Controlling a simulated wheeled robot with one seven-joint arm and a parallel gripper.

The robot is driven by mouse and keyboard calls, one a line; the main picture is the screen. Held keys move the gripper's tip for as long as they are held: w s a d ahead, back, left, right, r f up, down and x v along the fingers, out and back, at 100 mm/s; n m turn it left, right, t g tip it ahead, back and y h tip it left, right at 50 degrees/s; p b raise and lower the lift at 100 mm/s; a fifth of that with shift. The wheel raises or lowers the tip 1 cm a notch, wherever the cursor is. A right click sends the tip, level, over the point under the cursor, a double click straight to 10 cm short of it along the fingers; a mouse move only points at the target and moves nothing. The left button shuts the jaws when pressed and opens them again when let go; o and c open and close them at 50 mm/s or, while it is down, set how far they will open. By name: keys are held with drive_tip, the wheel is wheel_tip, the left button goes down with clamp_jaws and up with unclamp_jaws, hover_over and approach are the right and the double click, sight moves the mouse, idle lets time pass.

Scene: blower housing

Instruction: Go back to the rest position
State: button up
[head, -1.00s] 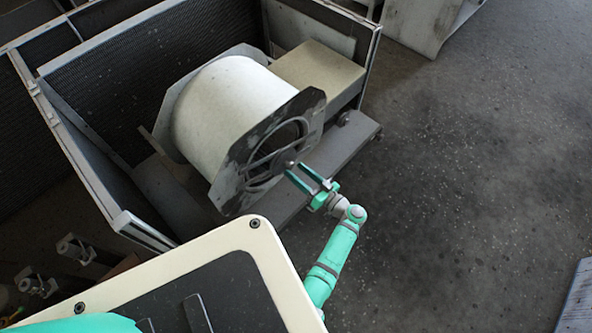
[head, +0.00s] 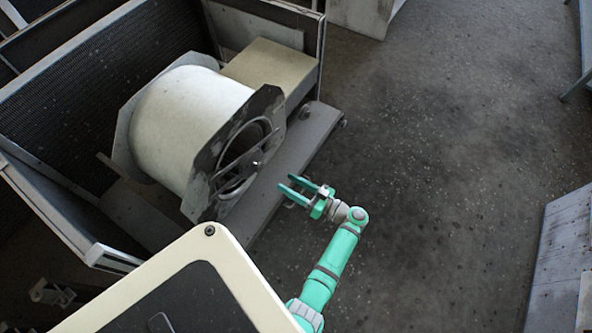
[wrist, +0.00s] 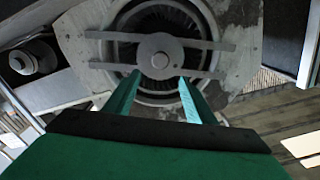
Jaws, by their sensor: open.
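My gripper (head: 307,188) is green, open and empty. In the head view it hangs in the air just right of the blower housing, clear of it. In the wrist view the near plate (wrist: 233,40) faces me, with a round opening, two cross bars and a grey hub (wrist: 160,56) between my two fingers in the picture. The fingers do not close on the hub.
The housing stands in an open metal frame with mesh walls (head: 62,120) and a grey lower ledge (head: 290,160). A tan box (head: 265,68) is behind it. Bare floor (head: 450,130) lies to the right. A grey panel (head: 562,245) stands at the right edge.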

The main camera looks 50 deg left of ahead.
drive_tip(key=s+d+f+m+t+h, duration=0.3)
drive_tip(key=d+f+m+t+h, duration=0.15)
drive_tip(key=d+f, duration=0.3)
drive_tip(key=s+d+f+m+t+h, duration=0.3)
drive_tip(key=s+d+f+m+t, duration=0.15)
drive_tip(key=d+f, duration=0.3)
drive_tip(key=s+d+r+m+t+h, duration=0.2)
drive_tip(key=d+m+t+h, duration=0.1)
drive_tip(key=d, duration=0.6)
drive_tip(key=s+d+r+m+t+h, duration=0.2)
drive_tip(key=d+r+t, duration=0.1)
drive_tip(key=d+r, duration=0.35)
drive_tip(key=s+d+r+m+t+h, duration=0.25)
drive_tip(key=d+r, duration=0.25)
drive_tip(key=r, duration=0.3)
wheel_tip(320, 180, up, 18)
drive_tip(key=s+d+t+h, duration=0.2)
drive_tip(key=t, duration=0.1)
drive_tip(key=shift+s+d, duration=0.15)
drive_tip(key=shift+s, duration=0.05)
drive_tip(key=shift+t, duration=0.25)
